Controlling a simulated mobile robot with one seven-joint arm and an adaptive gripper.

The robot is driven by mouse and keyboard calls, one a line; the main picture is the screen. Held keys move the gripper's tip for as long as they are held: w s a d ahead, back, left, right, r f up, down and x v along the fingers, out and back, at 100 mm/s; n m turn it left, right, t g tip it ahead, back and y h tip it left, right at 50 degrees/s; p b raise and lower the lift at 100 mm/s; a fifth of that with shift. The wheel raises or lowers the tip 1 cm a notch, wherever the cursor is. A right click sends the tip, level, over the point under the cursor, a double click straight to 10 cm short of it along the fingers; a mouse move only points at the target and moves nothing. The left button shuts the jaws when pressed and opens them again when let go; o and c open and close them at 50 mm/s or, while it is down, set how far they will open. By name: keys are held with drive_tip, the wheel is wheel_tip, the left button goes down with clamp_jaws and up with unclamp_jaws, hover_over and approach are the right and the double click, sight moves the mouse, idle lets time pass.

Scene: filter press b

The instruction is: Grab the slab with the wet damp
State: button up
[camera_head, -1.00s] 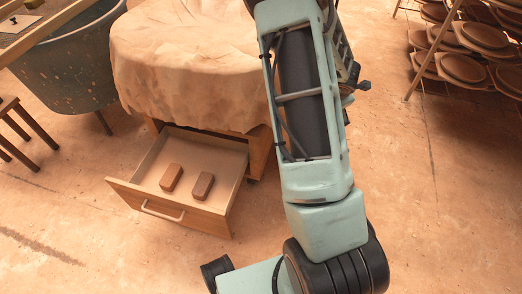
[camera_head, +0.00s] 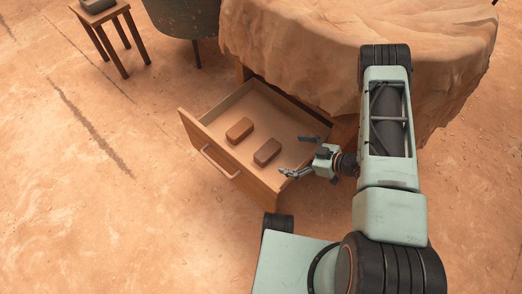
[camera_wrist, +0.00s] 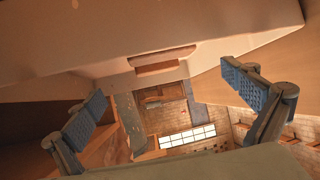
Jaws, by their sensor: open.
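Two small brown slabs lie flat and apart in the open drawer. The left slab (camera_head: 239,129) is nearer the drawer front, and the right slab (camera_head: 267,152) is nearer my gripper. I cannot tell from their surfaces which is damp. My gripper (camera_head: 298,156) is open and empty at the drawer's right side, its fingers pointing left toward the right slab. It touches neither slab as far as I can see. In the wrist view, the two blue finger pads of my gripper (camera_wrist: 163,98) are spread wide, with nothing between them.
The wooden drawer (camera_head: 186,126) is pulled out below a cloth-draped table (camera_head: 300,45), its handle at the front left. The floor at left is clear.

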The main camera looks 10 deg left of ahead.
sight(269, 150)
drive_tip(key=b+x, duration=0.1)
drive_tip(key=x, duration=0.4)
drive_tip(key=shift+a+f+b, duration=0.15)
drive_tip(key=shift+a+b, duration=0.1)
drive_tip(key=shift+b, duration=0.1)
drive_tip(key=b+x, duration=0.2)
drive_tip(key=x, duration=0.2)
drive_tip(key=shift+s+f, duration=0.15)
drive_tip(key=shift+f, duration=0.1)
drive_tip(key=shift+w+a+f, duration=0.2)
drive_tip(key=shift+w+a, duration=0.05)
drive_tip(key=shift+a, duration=0.2)
drive_tip(key=shift+c, duration=0.3)
drive_tip(key=shift+r, duration=0.15)
drive_tip(key=c, duration=1.4)
